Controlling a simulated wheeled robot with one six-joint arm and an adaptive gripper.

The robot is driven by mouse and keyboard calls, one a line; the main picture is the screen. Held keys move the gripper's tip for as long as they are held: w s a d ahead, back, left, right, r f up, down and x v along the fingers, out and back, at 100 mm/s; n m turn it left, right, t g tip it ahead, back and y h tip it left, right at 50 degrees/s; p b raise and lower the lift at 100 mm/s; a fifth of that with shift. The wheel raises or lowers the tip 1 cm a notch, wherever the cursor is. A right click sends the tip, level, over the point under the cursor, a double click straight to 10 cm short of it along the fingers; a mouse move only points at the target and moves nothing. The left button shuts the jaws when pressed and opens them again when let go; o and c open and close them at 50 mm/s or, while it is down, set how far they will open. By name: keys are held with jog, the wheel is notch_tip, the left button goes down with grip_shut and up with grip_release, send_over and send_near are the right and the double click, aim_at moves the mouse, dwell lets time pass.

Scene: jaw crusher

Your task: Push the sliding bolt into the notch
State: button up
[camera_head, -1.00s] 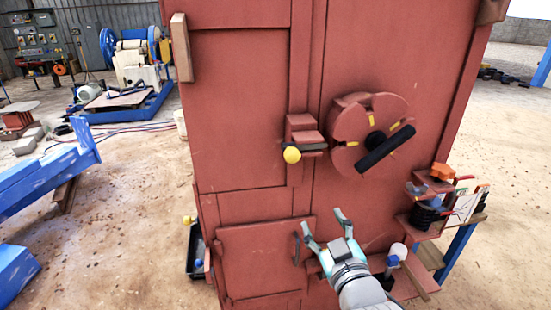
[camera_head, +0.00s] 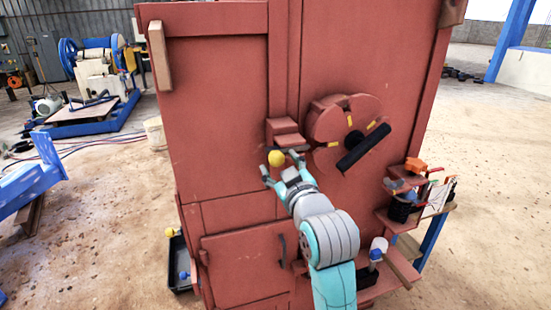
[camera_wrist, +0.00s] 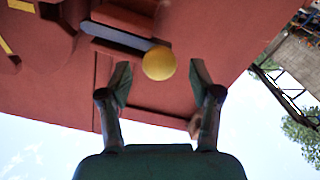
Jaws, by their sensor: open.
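The sliding bolt shows as a yellow ball knob (camera_head: 276,159) on a dark bar, at a red bracket (camera_head: 285,131) on the red machine's front. In the wrist view the yellow knob (camera_wrist: 159,62) is at the end of the dark bar (camera_wrist: 117,36), just ahead of and between my fingertips. My gripper (camera_head: 283,170) is open and empty, its two fingers spread on either side of the knob. It also shows in the wrist view (camera_wrist: 160,75). I cannot tell whether a finger touches the knob. The notch is not clearly visible.
A round red wheel (camera_head: 325,125) with a black handle (camera_head: 364,147) is close to the right of the bolt. A lower door (camera_head: 240,268) has a dark handle. A shelf with small items (camera_head: 408,190) stands at the right.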

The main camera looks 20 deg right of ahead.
aim_at(279, 162)
jog(key=shift+w, duration=1.8)
jog(key=shift+d, duration=0.1)
grip_shut()
